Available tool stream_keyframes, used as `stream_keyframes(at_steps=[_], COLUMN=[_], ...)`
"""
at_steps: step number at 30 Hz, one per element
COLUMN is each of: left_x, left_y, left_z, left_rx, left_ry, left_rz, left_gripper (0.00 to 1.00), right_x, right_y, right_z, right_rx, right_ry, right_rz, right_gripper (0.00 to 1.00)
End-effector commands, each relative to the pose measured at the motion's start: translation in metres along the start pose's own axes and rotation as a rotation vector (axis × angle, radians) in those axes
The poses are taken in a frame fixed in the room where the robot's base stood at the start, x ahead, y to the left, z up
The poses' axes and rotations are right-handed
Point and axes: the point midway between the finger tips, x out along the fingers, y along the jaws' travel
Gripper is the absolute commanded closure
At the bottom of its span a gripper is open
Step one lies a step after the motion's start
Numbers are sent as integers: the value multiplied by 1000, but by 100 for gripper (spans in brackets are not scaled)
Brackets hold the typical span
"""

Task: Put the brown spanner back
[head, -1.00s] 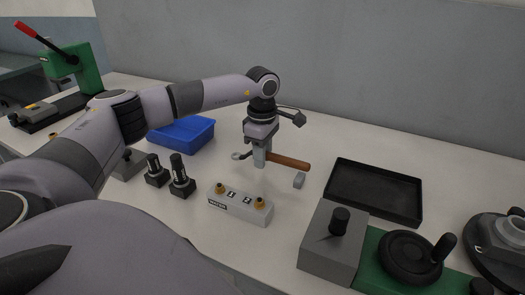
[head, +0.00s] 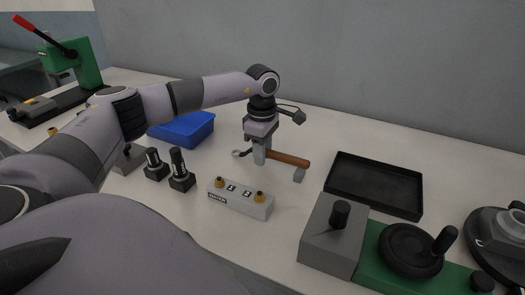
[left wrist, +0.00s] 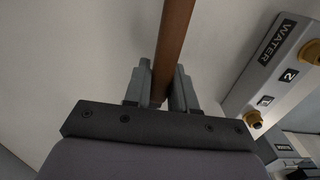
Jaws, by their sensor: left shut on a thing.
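The brown spanner (head: 288,159) has a brown handle and a grey ring end that points left in the head view. My left gripper (head: 260,160) is shut on it, between the ring end and the handle's far end. In the left wrist view the brown handle (left wrist: 174,45) runs up from between the two fingers (left wrist: 163,95). My right gripper is not in view.
A white block marked WATER (head: 240,199) with brass fittings stands in front of the spanner. A black tray (head: 330,180) lies to the right, a blue bin (head: 183,131) behind to the left. Black fittings (head: 180,170) stand at left; a grey-and-green machine (head: 332,238) is front right.

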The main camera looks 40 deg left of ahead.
Motion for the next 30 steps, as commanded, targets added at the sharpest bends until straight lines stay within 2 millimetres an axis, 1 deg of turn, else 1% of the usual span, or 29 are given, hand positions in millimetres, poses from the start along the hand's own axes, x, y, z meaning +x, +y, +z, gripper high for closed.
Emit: stream_keyframes(at_steps=[15, 20, 21, 23, 29, 30], left_x=[14, 13, 13, 13, 13, 14], left_y=[0, 0, 0, 0, 0, 0], left_z=[0, 0, 0, 0, 0, 0], left_rx=[0, 0, 0, 0, 0, 0], left_ry=[-1, -1, -1, -1, -1, 0], left_rz=[1, 1, 1, 1, 1, -1], left_gripper=[100, 100, 65, 45, 45, 38], right_x=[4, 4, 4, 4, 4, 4], right_y=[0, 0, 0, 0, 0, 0], right_z=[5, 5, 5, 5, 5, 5], right_rx=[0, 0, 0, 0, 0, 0], right_ry=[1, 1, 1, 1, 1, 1], right_rz=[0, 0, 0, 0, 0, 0], right_gripper=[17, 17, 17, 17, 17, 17])
